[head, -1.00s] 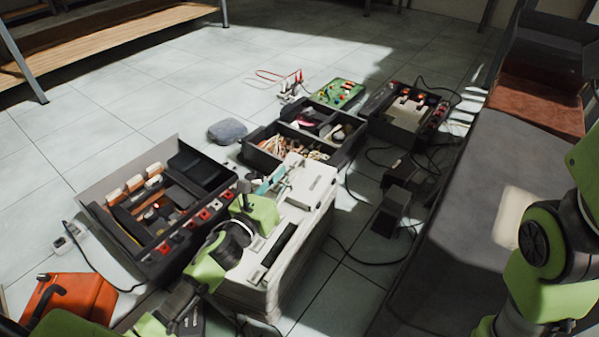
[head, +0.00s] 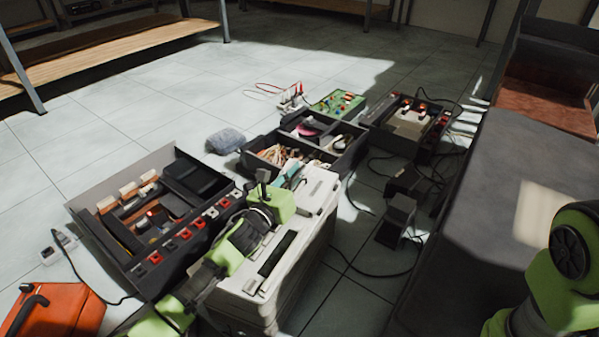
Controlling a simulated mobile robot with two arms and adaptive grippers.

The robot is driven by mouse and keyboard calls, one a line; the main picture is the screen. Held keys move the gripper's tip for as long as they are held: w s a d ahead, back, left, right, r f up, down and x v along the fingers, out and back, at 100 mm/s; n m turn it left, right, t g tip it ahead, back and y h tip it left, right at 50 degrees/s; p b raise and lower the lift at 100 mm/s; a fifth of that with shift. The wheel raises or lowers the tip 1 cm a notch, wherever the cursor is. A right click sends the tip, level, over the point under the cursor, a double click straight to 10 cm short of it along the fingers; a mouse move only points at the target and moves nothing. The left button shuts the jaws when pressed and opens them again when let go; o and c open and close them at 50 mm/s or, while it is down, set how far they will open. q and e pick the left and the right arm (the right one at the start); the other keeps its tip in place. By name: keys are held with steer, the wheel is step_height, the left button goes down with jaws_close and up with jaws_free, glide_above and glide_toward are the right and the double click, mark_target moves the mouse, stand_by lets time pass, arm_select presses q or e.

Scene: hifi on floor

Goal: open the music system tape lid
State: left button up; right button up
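Two dark units with rows of red and white keys lie on the floor, and I cannot tell for sure which is the music system. The larger unit (head: 148,279) is at the left, its top showing inner parts beside a raised grey panel. The smaller unit (head: 405,127) is at the back right, with a beige part on top. No tape lid can be made out clearly. My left arm reaches over the white case, and its gripper (head: 287,180) is near the case's far end, small and partly hidden by the wrist. My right gripper is out of view.
The white case (head: 318,188) stands between the units. Behind it are a divided black tray (head: 327,154), a green board (head: 338,102) and a grey cloth-like lump (head: 226,140). An orange case (head: 55,312) is front left. Cables cross the floor by the dark bench (head: 465,215).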

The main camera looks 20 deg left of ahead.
arm_select(q)
steer(key=shift+c, duration=0.3)
jaws_close()
